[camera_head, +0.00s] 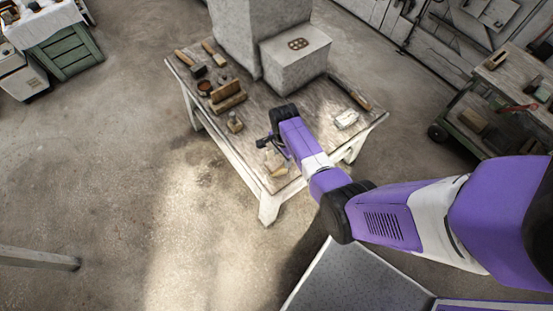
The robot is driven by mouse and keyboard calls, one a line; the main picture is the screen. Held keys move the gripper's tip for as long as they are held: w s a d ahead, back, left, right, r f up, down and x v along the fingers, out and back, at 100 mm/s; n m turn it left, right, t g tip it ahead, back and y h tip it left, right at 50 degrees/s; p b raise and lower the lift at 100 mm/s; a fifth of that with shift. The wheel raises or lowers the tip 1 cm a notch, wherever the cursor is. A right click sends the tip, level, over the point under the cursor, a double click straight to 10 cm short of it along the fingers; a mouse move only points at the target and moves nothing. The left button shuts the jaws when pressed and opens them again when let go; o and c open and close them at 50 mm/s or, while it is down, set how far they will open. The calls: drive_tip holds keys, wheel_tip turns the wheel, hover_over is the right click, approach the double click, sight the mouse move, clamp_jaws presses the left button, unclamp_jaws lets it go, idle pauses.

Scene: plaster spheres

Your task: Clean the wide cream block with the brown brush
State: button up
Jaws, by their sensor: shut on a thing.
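My gripper (270,144) is over the front part of the wooden worktable (249,157), seen from above and behind. It is shut on what seems to be the brown brush, which is small and mostly hidden by the fingers and wrist. The wide cream block (277,168) seems to be the pale piece lying on the table close under the gripper, near the front edge. I cannot tell whether the brush touches it.
Brushes, a round pot (204,87) and a wooden holder (227,97) stand on the left half. A large grey plaster block (296,62) fills the back. A whitish block (346,119) lies at the right. A cart (482,117) stands far right.

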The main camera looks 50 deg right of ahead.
sight(276, 162)
drive_tip(key=shift+s+d, duration=0.2)
drive_tip(key=shift+d, duration=0.5)
drive_tip(key=shift+w+a, duration=0.2)
drive_tip(key=shift+a, duration=0.5)
drive_tip(key=shift+w+a, duration=0.2)
drive_tip(key=shift+a, duration=0.55)
drive_tip(key=shift+w+a, duration=0.2)
drive_tip(key=shift+a, duration=0.5)
drive_tip(key=shift+d, duration=0.1)
drive_tip(key=shift+s+d+r, duration=0.15)
drive_tip(key=shift+d+r, duration=0.2)
drive_tip(key=shift+d, duration=0.15)
drive_tip(key=shift+s+d+r, duration=0.15)
drive_tip(key=shift+d+r, duration=0.2)
drive_tip(key=shift+d, duration=0.15)
drive_tip(key=shift+r, duration=0.1)
